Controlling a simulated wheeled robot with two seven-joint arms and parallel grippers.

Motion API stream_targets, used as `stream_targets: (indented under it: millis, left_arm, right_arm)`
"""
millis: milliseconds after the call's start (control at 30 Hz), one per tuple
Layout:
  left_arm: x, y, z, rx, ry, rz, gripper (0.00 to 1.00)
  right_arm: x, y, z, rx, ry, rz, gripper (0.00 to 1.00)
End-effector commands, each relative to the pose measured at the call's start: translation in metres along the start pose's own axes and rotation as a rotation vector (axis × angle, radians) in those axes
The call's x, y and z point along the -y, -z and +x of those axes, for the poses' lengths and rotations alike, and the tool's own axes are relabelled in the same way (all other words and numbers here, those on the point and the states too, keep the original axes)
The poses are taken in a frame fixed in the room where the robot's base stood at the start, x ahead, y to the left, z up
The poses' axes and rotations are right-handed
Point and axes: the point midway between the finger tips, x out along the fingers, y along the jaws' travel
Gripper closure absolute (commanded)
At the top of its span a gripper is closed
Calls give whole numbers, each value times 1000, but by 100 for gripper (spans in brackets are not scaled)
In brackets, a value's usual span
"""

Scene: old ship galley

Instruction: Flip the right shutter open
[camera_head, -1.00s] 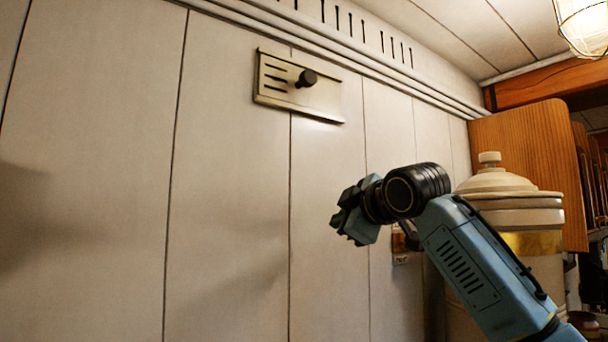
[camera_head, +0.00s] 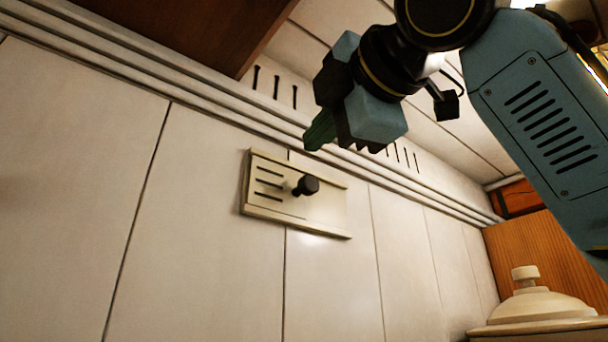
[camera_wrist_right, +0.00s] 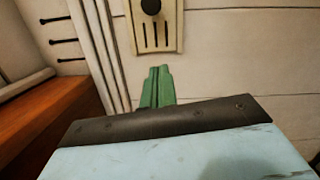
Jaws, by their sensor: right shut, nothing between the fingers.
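A cream metal vent shutter (camera_head: 330,212) is mounted on the white panelled wall, with several dark slots showing at its left. A black knob (camera_head: 306,186) sticks out from it. In the right wrist view the shutter plate (camera_wrist_right: 171,40) and its knob (camera_wrist_right: 151,6) show at the top, beyond the fingertips. My right gripper (camera_head: 320,132) is above the shutter in the head view, its green fingers shut and empty. The green fingers (camera_wrist_right: 158,87) point toward the shutter in the wrist view and look apart from it. My left gripper is out of view.
A brown wooden beam (camera_head: 190,28) is overhead. A cream lidded canister (camera_head: 535,305) and a wooden panel (camera_head: 540,250) stand at the lower right.

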Motion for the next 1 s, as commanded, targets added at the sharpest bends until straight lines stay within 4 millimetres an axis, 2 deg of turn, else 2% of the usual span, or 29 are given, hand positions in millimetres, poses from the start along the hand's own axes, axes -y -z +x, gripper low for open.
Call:
stream_targets:
  millis: [167, 333, 767, 833, 1000]
  left_arm:
    - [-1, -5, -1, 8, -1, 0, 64]
    - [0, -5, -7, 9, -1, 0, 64]
    - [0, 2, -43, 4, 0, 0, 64]
    - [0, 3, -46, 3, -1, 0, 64]
    - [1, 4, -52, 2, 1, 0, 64]
  right_arm:
    - [0, 0, 2, -1, 0, 2, 100]
    - [-1, 0, 17, -2, 3, 3, 100]
    - [-2, 0, 105, -1, 4, 3, 100]
    - [-2, -17, 105, 3, 0, 7, 100]
    - [-1, -34, 109, 0, 0, 5, 100]
